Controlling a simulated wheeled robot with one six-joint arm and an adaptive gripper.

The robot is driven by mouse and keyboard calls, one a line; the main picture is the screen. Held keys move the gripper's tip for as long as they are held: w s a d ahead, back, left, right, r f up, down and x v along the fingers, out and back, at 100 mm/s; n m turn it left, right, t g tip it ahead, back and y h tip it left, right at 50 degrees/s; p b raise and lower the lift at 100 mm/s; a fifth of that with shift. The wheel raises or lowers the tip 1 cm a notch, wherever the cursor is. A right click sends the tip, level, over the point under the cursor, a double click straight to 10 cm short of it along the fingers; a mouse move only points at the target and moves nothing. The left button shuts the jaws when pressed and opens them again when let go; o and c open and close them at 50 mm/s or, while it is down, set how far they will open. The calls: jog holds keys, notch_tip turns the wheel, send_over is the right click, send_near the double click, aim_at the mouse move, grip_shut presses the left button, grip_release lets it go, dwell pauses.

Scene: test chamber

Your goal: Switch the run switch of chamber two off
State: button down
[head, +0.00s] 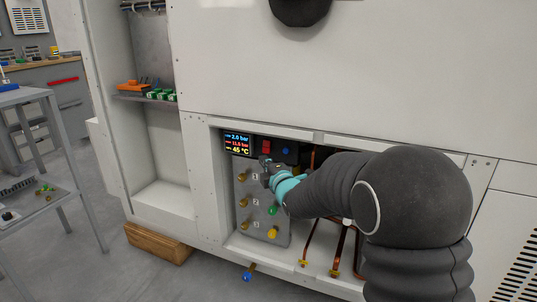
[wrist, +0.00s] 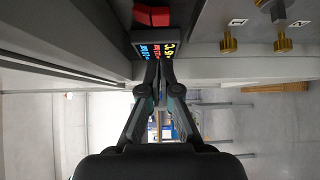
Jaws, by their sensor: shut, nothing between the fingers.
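A red rocker switch (head: 266,147) sits in the dark strip at the top of the recessed panel, right of a small lit display (head: 237,145). No label tying it to a chamber can be read. The red switch (wrist: 152,15) also shows at the top of the wrist view, beyond the display (wrist: 155,47). My gripper (head: 264,162) is just below the dark strip, in front of the grey valve panel (head: 261,228). In the wrist view my gripper (wrist: 158,70) is shut and empty, its tips close to the display; whether they touch it cannot be told.
Brass knobs (head: 245,203), a green knob (head: 272,211), a yellow knob (head: 272,233) and a blue knob (head: 285,151) are near my gripper. Copper pipes (head: 310,242) run to the right inside the recess. A blue ball handle (head: 247,276) sticks out below.

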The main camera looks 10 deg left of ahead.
jog(key=shift+w+d+p, duration=0.2)
jog(key=shift+w+p, duration=0.1)
jog(key=shift+w, duration=2.3)
jog(key=b, duration=0.2)
jog(key=shift+w+d+f+b, duration=0.1)
jog(key=shift+w+f+b, duration=0.15)
jog(key=shift+f+b, duration=0.1)
jog(key=shift+r, duration=0.3)
jog(key=shift+s+f+b, duration=0.3)
jog(key=shift+f+b, duration=0.25)
jog(key=shift+b, duration=0.25)
jog(key=b, duration=0.2)
send_near(265, 153)
jog(key=s+f, duration=0.4)
jog(key=s, duration=0.2)
jog(key=shift+d, duration=0.35)
